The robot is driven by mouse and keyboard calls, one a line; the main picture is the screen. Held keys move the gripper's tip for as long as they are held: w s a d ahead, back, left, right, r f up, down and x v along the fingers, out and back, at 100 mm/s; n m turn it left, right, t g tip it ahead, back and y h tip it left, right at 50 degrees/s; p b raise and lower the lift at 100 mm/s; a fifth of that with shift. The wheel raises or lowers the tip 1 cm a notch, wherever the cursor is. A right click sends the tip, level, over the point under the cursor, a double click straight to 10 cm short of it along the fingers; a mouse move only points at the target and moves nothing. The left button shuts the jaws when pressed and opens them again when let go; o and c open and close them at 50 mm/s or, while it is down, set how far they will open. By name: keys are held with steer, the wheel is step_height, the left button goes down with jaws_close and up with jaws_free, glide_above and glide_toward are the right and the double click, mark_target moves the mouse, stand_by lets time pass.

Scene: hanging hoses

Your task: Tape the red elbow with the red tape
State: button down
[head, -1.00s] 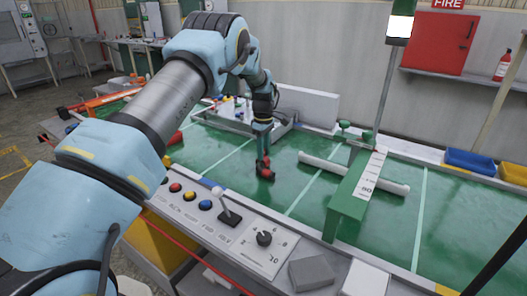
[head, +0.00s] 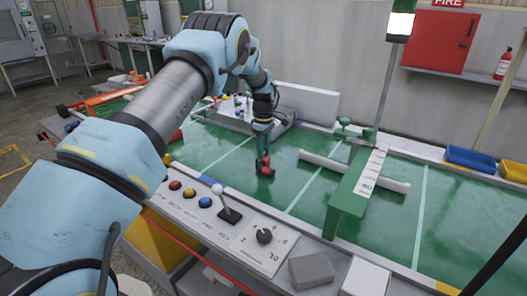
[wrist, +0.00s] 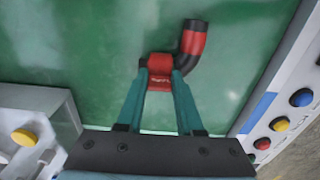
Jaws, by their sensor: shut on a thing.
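The red elbow (wrist: 192,43) lies on the green surface in the wrist view. It is a bent tube with a black end and a red section, and its lower bend is dark.
A green stand (head: 346,205) and a white bar (head: 320,163) are to the right on the green surface (head: 300,200). A control panel (head: 225,215) with coloured buttons and a lever runs along the front edge. Blue and yellow bins stand at the back right.

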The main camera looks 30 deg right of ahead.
steer(key=shift+f, duration=0.55)
